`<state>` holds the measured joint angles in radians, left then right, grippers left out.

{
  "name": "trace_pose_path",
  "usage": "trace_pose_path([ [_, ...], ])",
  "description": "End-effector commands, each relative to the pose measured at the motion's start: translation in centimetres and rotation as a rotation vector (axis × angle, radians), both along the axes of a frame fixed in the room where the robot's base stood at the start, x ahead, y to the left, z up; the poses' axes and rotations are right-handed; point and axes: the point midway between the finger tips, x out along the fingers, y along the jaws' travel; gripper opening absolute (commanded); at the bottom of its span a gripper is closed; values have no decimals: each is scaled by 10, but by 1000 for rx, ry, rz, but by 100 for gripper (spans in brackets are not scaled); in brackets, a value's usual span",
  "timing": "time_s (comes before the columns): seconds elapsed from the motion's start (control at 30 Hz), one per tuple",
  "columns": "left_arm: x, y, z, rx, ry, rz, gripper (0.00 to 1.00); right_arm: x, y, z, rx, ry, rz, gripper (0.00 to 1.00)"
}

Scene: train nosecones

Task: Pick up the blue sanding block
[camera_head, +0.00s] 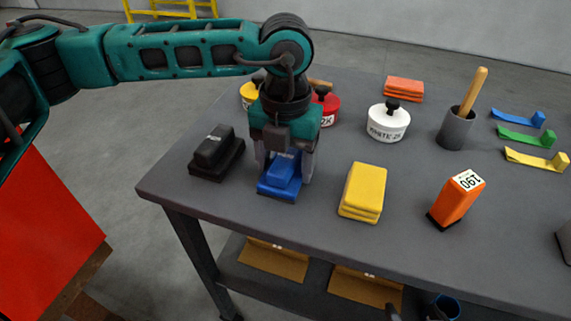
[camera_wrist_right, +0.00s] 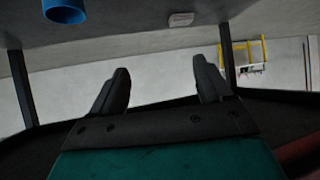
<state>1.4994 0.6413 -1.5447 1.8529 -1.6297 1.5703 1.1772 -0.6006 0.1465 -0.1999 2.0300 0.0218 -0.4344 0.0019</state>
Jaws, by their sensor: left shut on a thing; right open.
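The blue sanding block (camera_head: 279,182) is at the front left of the grey table (camera_head: 300,222) in the head view. My left gripper (camera_head: 284,171) comes down on it from above, with its fingers on either side of the block's raised grip. It is shut on the block, which is on or very close to the tabletop; I cannot tell which. My right gripper (camera_wrist_right: 166,88) shows only in the right wrist view. Its two dark fingers are apart with nothing between them.
A black block (camera_head: 216,153) is just left, a yellow block (camera_head: 363,191) and an orange block (camera_head: 456,199) to the right. Behind are a white pot (camera_head: 388,121), a red pot (camera_head: 327,105) and a grey cup (camera_head: 455,128). A blue cylinder (camera_wrist_right: 65,11) shows in the wrist view.

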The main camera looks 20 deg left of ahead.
Motion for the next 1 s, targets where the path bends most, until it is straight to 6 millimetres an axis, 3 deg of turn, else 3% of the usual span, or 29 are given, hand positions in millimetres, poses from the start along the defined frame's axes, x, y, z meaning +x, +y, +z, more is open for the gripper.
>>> trace_pose_path([
  [0.17, 0, 0, 5, 0, -2, 0, 34, 0, 0, 1, -1, 0, -1, 79],
  [0.37, 1, 0, 29, -1, -4, 0, 34, 0, -1, 3, -2, -1, -1, 79],
  [0.8, 1, -1, 149, -1, -5, -1, 34, -4, -6, 4, -13, 9, -8, 79],
  [1.0, 0, 0, 185, 0, -3, 0, 34, -6, -7, 6, -14, 6, -9, 79],
])
